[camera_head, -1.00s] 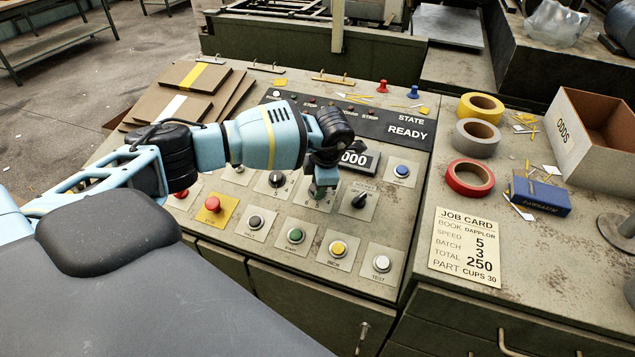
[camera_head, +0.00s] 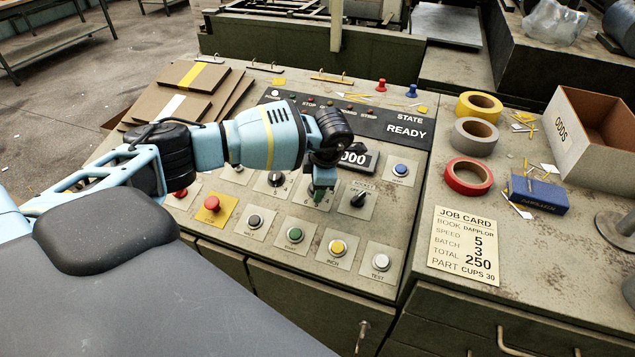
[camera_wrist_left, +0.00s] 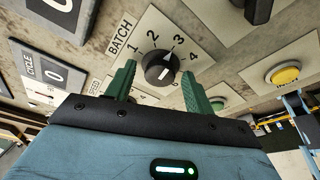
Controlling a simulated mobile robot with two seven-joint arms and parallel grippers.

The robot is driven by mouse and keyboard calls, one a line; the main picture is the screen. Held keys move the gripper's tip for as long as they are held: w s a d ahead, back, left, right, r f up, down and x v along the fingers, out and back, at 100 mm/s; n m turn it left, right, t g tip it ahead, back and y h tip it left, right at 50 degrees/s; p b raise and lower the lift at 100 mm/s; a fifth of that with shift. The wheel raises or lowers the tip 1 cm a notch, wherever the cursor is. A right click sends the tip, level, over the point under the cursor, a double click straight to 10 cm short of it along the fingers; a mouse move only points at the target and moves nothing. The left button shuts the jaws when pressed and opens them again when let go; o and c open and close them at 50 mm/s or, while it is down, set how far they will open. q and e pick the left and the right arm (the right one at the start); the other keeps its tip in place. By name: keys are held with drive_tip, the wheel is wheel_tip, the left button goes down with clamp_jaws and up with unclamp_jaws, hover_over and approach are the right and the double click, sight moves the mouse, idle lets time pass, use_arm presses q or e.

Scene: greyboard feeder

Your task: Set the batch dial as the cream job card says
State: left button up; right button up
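The batch dial (camera_wrist_left: 158,70) is a black round knob on a pale plate marked BATCH, with numbers around it. Its pointer seems to face about the 3, though the mark is small. My left gripper (camera_wrist_left: 159,72) has its green fingers apart, one on each side of the knob; I cannot tell whether they touch it. In the head view my left gripper (camera_head: 321,188) points down over the panel and hides most of the dial. The cream job card (camera_head: 465,245) lies to the right and reads speed 5, batch 3, total 250. My right gripper is not in view.
Another black knob (camera_head: 359,200) stands just right of my gripper. Push buttons surround it: green (camera_head: 295,235), yellow (camera_head: 338,247), blue (camera_head: 401,170), and a red one (camera_head: 212,204) on a yellow plate. Tape rolls (camera_head: 469,176) and an open box (camera_head: 590,140) are at the right.

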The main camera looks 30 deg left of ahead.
use_arm(q)
drive_tip(key=v, duration=0.7)
drive_tip(key=shift+r, duration=0.4)
drive_tip(key=shift+s+d+f, duration=0.1)
